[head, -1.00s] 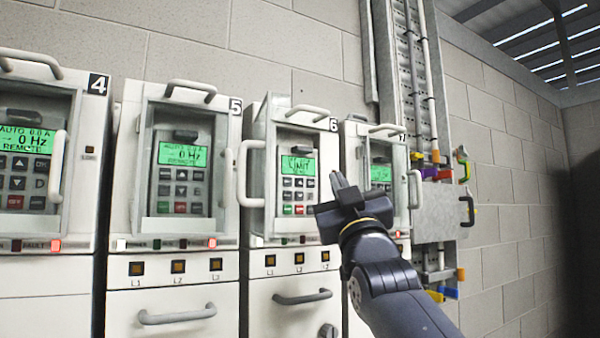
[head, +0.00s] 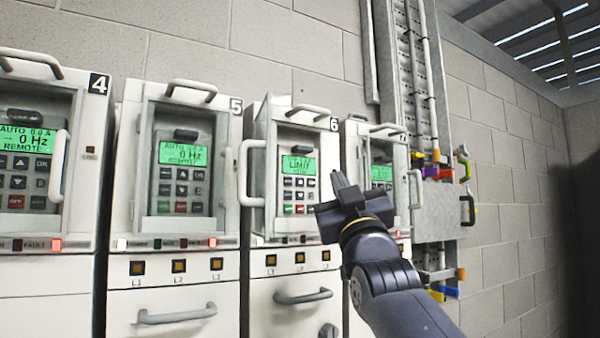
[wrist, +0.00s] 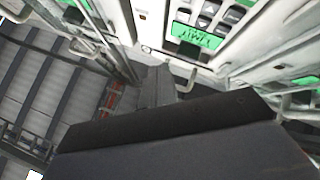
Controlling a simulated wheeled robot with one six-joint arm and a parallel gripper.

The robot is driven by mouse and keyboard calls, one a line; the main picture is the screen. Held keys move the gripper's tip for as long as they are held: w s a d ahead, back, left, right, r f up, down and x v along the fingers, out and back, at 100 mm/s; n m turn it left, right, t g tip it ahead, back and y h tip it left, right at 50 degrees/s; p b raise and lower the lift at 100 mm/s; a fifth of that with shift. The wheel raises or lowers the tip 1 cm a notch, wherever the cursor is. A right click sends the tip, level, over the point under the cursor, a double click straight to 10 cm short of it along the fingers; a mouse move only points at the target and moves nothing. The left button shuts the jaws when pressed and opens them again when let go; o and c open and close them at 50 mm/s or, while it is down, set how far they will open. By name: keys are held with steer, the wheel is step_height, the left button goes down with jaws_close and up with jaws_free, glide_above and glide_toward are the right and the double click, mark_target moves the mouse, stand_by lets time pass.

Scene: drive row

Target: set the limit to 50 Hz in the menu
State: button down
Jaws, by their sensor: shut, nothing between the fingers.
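The drive numbered 6 shows a green screen (head: 298,165) in the head view with the word LIMIT on it; smaller text there is too blurred to read. Its keypad (head: 298,195) of dark keys, with green and red keys in the bottom row, sits below the screen. The same screen shows rotated in the wrist view (wrist: 198,35). The drive's clear door stands open, its white handle (head: 246,175) at the left. My gripper (head: 340,181) is shut and empty, to the right of the keypad in the head view and apart from the keys as far as I can tell.
Drive 5 (head: 183,153) and drive 4 (head: 26,139) stand to the left, both reading 0 Hz. A further drive (head: 381,174) stands right of drive 6, partly behind my gripper. White door handles stick out from the fronts. Cable trunking (head: 410,80) rises at the right.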

steer(key=w+f+m+g+p, duration=0.1)
steer(key=f+m+g+p, duration=0.1)
steer(key=f+m, duration=0.1)
steer(key=w+a+f+m+g+p, duration=0.1)
steer(key=f+m+g+p, duration=0.1)
steer(key=f+m+g, duration=0.1)
steer(key=w+a+f+m+g+y+p, duration=0.1)
steer(key=f+m+g, duration=0.2)
steer(key=f+m, duration=0.2)
steer(key=shift+w+a+f+m+p, duration=0.1)
steer(key=shift+w+a+m+p, duration=0.1)
steer(key=shift+m, duration=0.3)
steer(key=shift+w+a+m+p, duration=0.1)
steer(key=shift+m+p, duration=0.1)
steer(key=shift+m, duration=0.3)
steer(key=s+a+y, duration=0.1)
steer(key=s+a+r+m+g+y+p, duration=0.1)
steer(key=y, duration=0.1)
steer(key=shift+s+a+m, duration=0.15)
steer(key=shift+m, duration=0.15)
steer(key=s+d+r+m+t+y+p, duration=0.2)
steer(key=s+d+r+m+y+p, duration=0.1)
steer(key=s+r+m+y, duration=0.4)
step_height(320, 180, up, 3)
steer(key=shift+d+r+y+p, duration=0.1)
steer(key=shift+d+y+p, duration=0.05)
steer(key=shift+y+p, duration=0.4)
